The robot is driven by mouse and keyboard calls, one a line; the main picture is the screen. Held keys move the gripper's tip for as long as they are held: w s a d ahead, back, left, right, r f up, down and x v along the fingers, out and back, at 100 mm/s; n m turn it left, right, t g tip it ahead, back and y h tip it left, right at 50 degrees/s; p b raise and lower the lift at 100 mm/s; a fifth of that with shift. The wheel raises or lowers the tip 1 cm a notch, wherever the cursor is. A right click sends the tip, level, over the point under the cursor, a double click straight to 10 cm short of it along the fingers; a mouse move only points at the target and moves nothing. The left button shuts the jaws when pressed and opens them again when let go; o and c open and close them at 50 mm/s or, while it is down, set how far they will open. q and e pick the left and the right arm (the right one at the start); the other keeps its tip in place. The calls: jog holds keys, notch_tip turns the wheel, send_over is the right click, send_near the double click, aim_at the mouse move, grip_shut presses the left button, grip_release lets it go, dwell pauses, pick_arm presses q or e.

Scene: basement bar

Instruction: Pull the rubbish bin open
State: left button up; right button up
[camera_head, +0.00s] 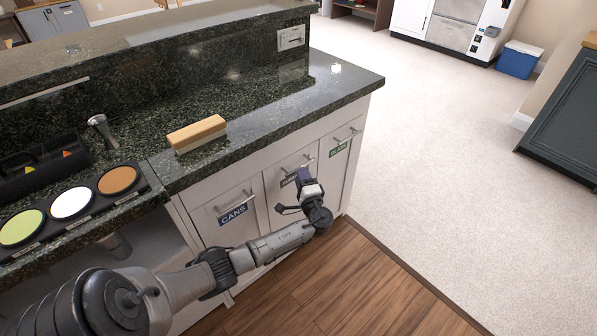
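Three white pull-out fronts with bar handles sit side by side under the dark stone counter. The left front (226,222) has a blue label reading CANS. The right front (335,166) has a green label too small to read surely. All three look closed. My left gripper (303,180) is in front of the middle front, near its handle (299,165). I cannot tell whether it touches the handle or how its fingers stand. My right gripper is out of view.
A wooden-backed brush (197,134) and a metal tamper-like piece (103,131) stand on the counter (260,125), near coloured discs (71,203). Wood floor (340,290) lies free before the fronts. A blue cooler (518,60) stands far back right.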

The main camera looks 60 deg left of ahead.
pick_arm(q)
jog(key=shift+b+x, duration=0.4)
jog(key=shift+x, duration=1.55)
grip_shut()
